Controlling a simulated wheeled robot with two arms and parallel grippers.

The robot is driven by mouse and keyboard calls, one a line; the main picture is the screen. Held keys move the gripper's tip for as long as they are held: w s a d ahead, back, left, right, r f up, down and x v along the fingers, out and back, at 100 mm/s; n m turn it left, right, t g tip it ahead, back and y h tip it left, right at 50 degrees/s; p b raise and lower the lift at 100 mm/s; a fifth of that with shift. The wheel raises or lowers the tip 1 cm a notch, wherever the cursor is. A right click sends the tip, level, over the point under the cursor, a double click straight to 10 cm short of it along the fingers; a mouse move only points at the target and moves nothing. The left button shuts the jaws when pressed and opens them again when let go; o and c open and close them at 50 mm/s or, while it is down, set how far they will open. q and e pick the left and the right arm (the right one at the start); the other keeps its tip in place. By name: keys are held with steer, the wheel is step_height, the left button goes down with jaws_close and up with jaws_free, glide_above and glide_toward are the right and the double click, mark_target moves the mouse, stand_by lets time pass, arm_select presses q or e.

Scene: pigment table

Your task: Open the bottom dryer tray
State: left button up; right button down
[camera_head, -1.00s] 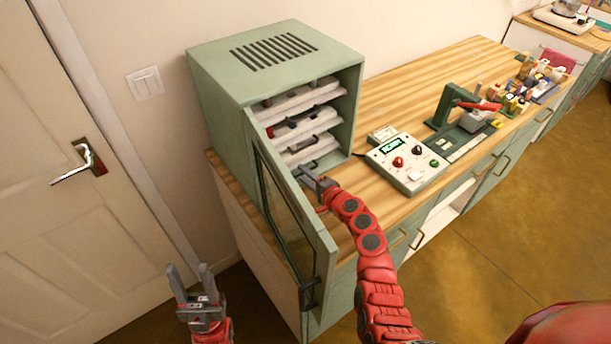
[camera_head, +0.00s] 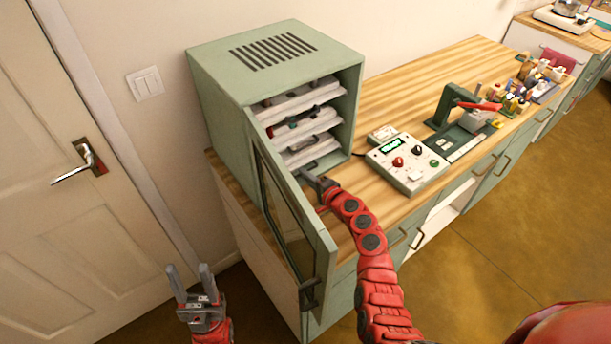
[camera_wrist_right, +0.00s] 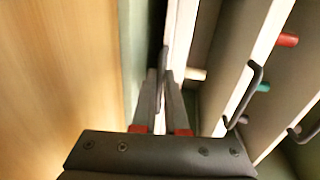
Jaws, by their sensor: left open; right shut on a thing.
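The green dryer (camera_head: 220,95) stands on the wooden counter with its glazed door (camera_head: 290,215) swung open. White trays with dark handles are stacked inside; the bottom tray (camera_head: 314,152) is the lowest. My right gripper (camera_head: 309,177) reaches in behind the open door, low at the dryer's mouth. In the right wrist view its fingers (camera_wrist_right: 165,95) are shut on the bottom tray's dark handle (camera_wrist_right: 165,62), nearest the wood surface. My left gripper (camera_head: 190,284) is open and empty, in front of the dryer to the left of the door.
The open door stands close beside my right forearm. Upper tray handles (camera_wrist_right: 243,95) stick out next to my right gripper. A control box (camera_head: 408,163) and a green press (camera_head: 455,105) stand on the counter to the right. Bare counter lies between the dryer and the box.

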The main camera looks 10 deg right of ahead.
stand_by(0.8)
steer(key=shift+s+d, duration=0.25)
steer(key=shift+s, duration=0.15)
steer(key=f+b+v, duration=0.1)
steer(key=v, duration=0.4)
steer(key=f+v, duration=0.1)
steer(key=v, duration=0.4)
steer(key=f+b+v, duration=0.1)
steer(key=v, duration=0.5)
steer(key=shift+s+d+f+b, duration=0.15)
steer(key=shift+s+f+b, duration=0.05)
steer(key=shift+s+b, duration=0.1)
steer(key=shift+s+d+r, duration=0.1)
steer(key=shift+s+d, duration=0.1)
steer(key=shift+s, duration=0.05)
steer(key=c, duration=0.9)
jaws_free()
steer(key=shift+c, duration=0.2)
